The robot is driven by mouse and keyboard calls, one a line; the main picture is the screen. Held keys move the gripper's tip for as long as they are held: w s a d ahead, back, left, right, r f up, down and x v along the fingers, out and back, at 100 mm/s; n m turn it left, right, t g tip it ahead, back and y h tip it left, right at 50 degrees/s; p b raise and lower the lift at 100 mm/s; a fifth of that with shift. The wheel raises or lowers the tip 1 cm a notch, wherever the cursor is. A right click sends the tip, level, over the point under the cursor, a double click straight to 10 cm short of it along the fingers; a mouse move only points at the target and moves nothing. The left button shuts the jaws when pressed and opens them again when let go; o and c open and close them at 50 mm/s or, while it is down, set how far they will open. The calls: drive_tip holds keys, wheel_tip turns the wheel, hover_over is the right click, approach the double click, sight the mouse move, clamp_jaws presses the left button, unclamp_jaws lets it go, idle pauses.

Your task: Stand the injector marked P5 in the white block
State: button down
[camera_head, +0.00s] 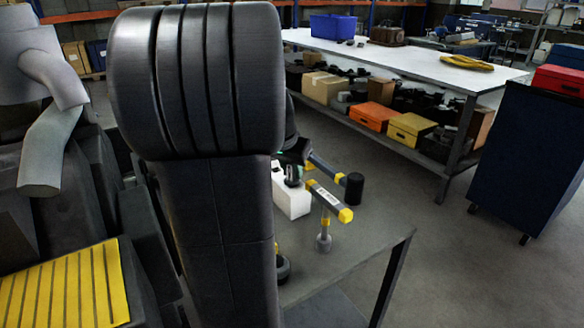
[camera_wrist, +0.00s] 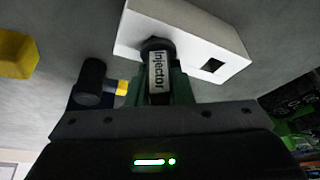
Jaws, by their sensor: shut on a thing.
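My gripper (camera_wrist: 160,88) is shut on an injector (camera_wrist: 158,72), a dark body with a white label reading "Injector". No P5 mark can be read. The injector's far end, with a dark collar, overlaps the block to the left of that hole. I cannot tell whether it is inside a hole or only over the block. In the head view my arm hides much of the table, and the white block (camera_head: 293,203) shows just below the gripper (camera_head: 292,164).
A black-headed mallet (camera_head: 354,188) and a grey and yellow hammer (camera_head: 329,201) are close to the block's right. The grey table (camera_head: 345,245) is clear toward its front right corner. A blue cabinet (camera_head: 525,140) and a long white-topped bench (camera_head: 415,65) stand beyond.

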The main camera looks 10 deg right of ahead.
drive_tip(key=c, duration=1.2)
unclamp_jaws()
drive_tip(key=shift+f, duration=0.1)
drive_tip(key=p+v, duration=0.1)
drive_tip(key=v, duration=1.3)
drive_tip(key=shift+p, duration=0.3)
drive_tip(key=shift+f, duration=0.15)
drive_tip(key=b+x, duration=0.1)
drive_tip(key=x, duration=1.2)
drive_tip(key=shift+w+f+b, duration=0.15)
drive_tip(key=shift+f+b, duration=0.1)
drive_tip(key=shift+b, duration=0.05)
drive_tip(key=shift+d+r, duration=0.1)
